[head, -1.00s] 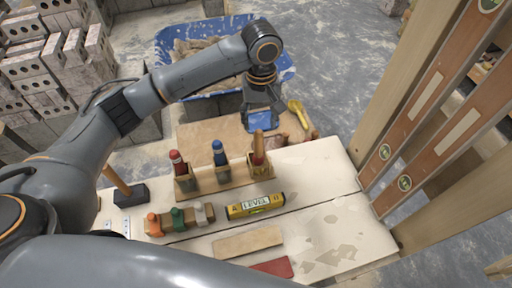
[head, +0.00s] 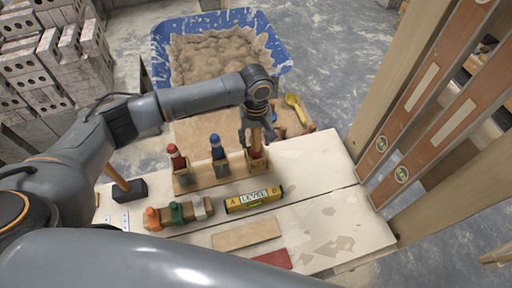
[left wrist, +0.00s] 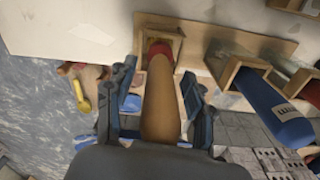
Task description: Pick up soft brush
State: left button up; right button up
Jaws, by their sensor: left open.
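A tool with a tan wooden handle and a red collar, which I take to be the soft brush (head: 254,153), stands upright in the right slot of a wooden rack (head: 212,180) on the pale worktop. In the left wrist view the brush (left wrist: 160,110) runs between my fingers, its red end in the square holder (left wrist: 175,40). My left gripper (head: 258,131) is open around the handle, one finger on each side, with gaps visible in the wrist view. The brush's lower end is hidden in the holder. My right gripper is not in view.
A blue-handled tool (head: 217,148) and a red-handled tool (head: 175,157) stand in the other slots. A blue mortar tub (head: 160,74) is behind. Tall wooden posts stand right.

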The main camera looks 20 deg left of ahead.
pick_arm(q)
grip_shut()
jog(key=shift+r, duration=0.1)
notch_tip(320, 180, up, 10)
jog(key=shift+f, duration=0.1)
dwell(0.4)
jog(key=c, duration=0.8)
grip_release()
grip_shut()
